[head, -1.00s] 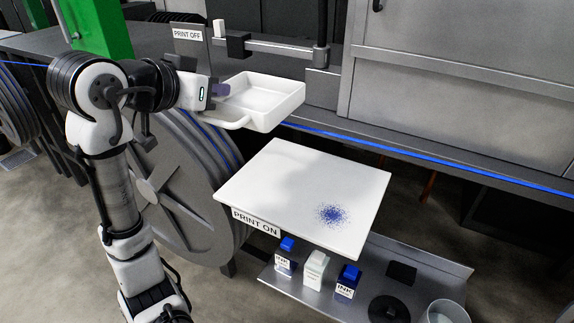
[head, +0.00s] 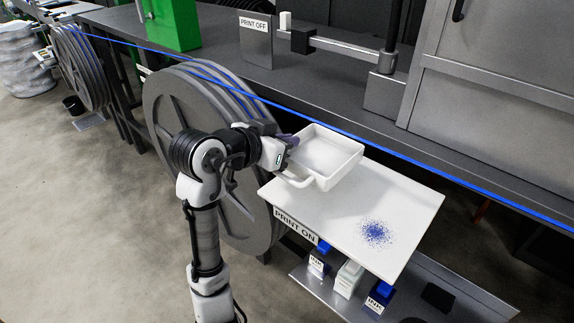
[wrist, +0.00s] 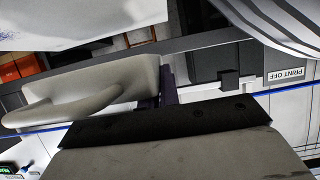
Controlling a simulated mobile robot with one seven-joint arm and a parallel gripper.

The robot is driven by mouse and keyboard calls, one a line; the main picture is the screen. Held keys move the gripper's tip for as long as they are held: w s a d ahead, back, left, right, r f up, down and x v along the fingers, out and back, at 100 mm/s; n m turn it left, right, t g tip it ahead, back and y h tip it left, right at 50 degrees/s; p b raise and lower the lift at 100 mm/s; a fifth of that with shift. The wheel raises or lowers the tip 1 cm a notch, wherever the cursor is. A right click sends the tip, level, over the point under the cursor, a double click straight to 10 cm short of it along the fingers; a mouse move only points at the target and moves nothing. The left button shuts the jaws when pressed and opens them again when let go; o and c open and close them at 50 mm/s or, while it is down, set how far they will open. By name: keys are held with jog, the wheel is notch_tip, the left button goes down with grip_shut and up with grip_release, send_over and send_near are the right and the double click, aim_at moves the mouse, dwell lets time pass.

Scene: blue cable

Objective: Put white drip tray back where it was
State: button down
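The white drip tray (head: 338,172) is a shallow, empty box with a loop handle at its left front. My gripper (head: 290,143) is shut on its left side near the handle and holds it off any surface, roughly level. In the head view the tray overlaps the upper left part of the white board (head: 400,198) marked PRINT ON, which carries a patch of blue specks. In the wrist view the tray's pale handle (wrist: 70,95) shows close up beside the dark fingers (wrist: 166,85); the fingertips' grip is partly hidden.
A blue cable (head: 400,152) runs taut behind the tray. A large grey reel (head: 205,125) stands behind my arm. Ink bottles (head: 348,278) stand on a low metal shelf (head: 470,293) under the board. A PRINT OFF plate (head: 256,45) and metal bar are on the bench behind.

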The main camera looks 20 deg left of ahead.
jog(key=shift+f+p, duration=0.4)
jog(key=shift+f, duration=3.25)
jog(key=shift+f, duration=0.15)
jog(key=c, duration=1.6)
grip_release()
jog(key=shift+c, duration=0.2)
